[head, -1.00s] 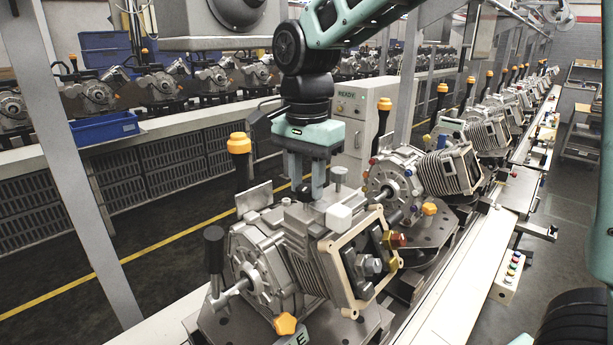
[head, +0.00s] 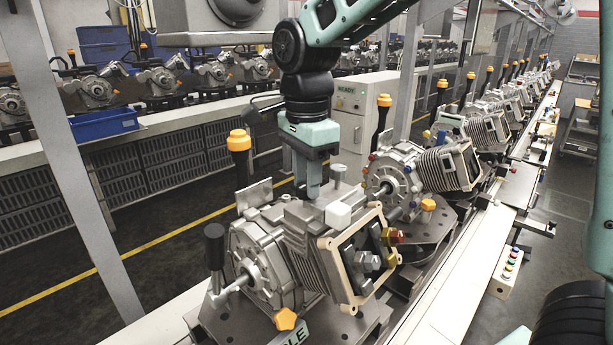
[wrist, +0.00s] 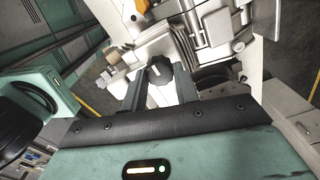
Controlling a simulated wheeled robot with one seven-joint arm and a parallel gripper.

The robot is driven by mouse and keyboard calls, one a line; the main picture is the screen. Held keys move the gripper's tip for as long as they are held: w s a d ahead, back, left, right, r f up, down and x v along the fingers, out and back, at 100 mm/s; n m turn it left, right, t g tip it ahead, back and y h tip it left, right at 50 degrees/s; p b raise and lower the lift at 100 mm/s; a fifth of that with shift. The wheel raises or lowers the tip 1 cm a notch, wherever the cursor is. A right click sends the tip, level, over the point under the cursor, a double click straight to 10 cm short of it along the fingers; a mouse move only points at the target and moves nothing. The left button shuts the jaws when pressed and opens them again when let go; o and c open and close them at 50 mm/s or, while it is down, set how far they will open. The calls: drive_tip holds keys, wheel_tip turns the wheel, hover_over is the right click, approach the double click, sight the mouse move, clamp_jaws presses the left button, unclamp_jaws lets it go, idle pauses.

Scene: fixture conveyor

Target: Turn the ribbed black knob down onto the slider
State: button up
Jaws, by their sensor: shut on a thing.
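My gripper (head: 308,190) points straight down over the top of the nearest grey machine (head: 300,225), its fingertips low behind the white block. In the wrist view my gripper (wrist: 160,86) has its two fingers on either side of a dark knob (wrist: 159,70) with a pale mark on its face, and it is shut on that knob. The knob is hidden in the head view by the fingers and nearby parts. I cannot make out its ribs or the slider under it, nor whether a gap is left below the knob.
A white block (head: 338,214) and a grey round-topped post (head: 338,174) stand close right of the fingers. An upright metal plate (head: 254,195) and a tall orange-capped post (head: 239,145) stand to the left. Another machine (head: 395,175) is behind right.

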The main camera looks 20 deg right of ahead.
drive_tip(key=shift+w+r, duration=0.1)
drive_tip(key=shift+r, duration=0.15)
drive_tip(key=o, duration=1)
drive_tip(key=shift+f, duration=0.1)
wheel_tip(320, 180, up, 17)
drive_tip(key=shift+r+b, duration=0.2)
drive_tip(key=shift+b, duration=1)
